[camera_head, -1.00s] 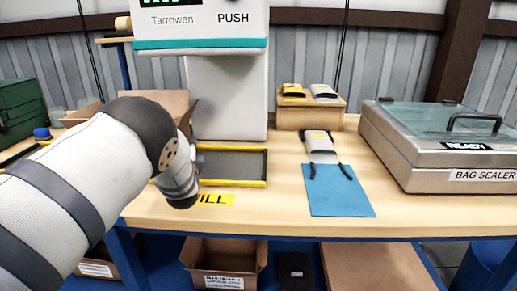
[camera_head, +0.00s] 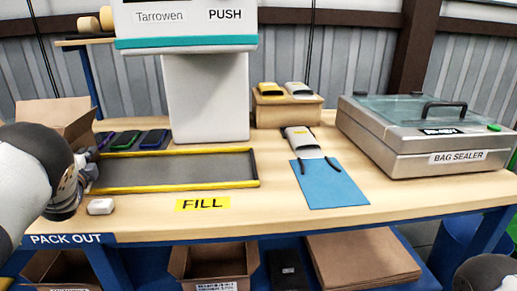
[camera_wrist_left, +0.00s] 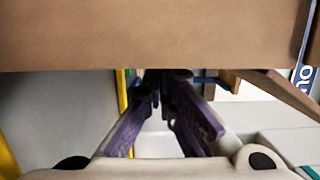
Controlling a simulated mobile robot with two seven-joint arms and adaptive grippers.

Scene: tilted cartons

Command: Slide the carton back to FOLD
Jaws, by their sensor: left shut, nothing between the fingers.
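The open brown carton (camera_head: 58,118), tilted flaps up, stands at the left of the bench in the head view, partly hidden behind my left arm. In the left wrist view a brown cardboard face (camera_wrist_left: 150,35) fills the top, close above the fingers. My left gripper (camera_head: 88,160) is shut and empty at the carton's near right side, by the left end of the yellow-edged tray; its fingers also show in the wrist view (camera_wrist_left: 165,85). Whether they touch the carton I cannot tell. No FOLD label shows. My right gripper is out of view.
A small white object (camera_head: 101,207) lies in front.

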